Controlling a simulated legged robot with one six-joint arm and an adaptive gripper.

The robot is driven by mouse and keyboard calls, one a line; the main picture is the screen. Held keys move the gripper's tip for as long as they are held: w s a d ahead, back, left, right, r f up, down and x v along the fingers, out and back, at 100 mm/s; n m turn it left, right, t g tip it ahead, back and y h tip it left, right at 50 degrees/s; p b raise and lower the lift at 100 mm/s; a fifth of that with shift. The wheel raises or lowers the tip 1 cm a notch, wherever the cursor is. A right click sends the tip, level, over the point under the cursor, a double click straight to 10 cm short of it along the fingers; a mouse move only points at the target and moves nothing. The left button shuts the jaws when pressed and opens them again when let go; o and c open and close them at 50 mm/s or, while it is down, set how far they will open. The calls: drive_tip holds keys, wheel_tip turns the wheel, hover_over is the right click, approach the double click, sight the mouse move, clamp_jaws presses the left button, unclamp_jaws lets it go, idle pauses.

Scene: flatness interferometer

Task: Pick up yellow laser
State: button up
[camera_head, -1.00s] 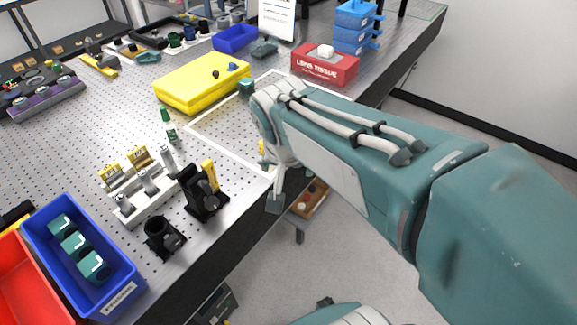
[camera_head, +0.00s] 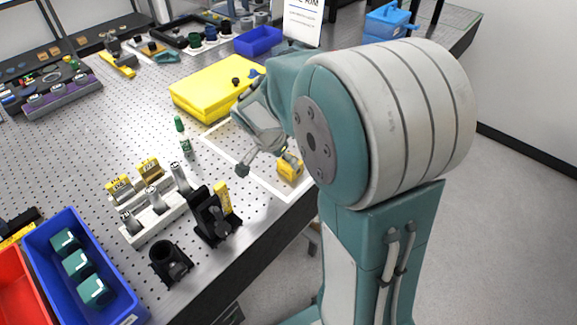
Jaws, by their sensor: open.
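A small yellow block with a dark part, which looks like the yellow laser (camera_head: 291,169), lies inside the white-outlined area near the table's front edge. My gripper (camera_head: 264,161) is open and hangs just left of and above it. One finger with a grey tip shows clearly to its left; the other finger is mostly hidden. I cannot tell whether the gripper touches the laser. My arm covers the area to the right.
A yellow case (camera_head: 212,88) lies behind the gripper. A white holder (camera_head: 160,222) with metal posts, a black mount (camera_head: 211,225) and a black ring mount (camera_head: 170,263) stand at the front left. A blue bin (camera_head: 118,302) is further left.

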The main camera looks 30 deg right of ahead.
drive_tip(key=x, duration=0.4)
drive_tip(key=shift+d+f, duration=0.2)
drive_tip(key=shift+d, duration=0.2)
drive_tip(key=shift+w+f, duration=0.1)
drive_tip(key=shift+f, duration=0.4)
drive_tip(key=c, duration=1.1)
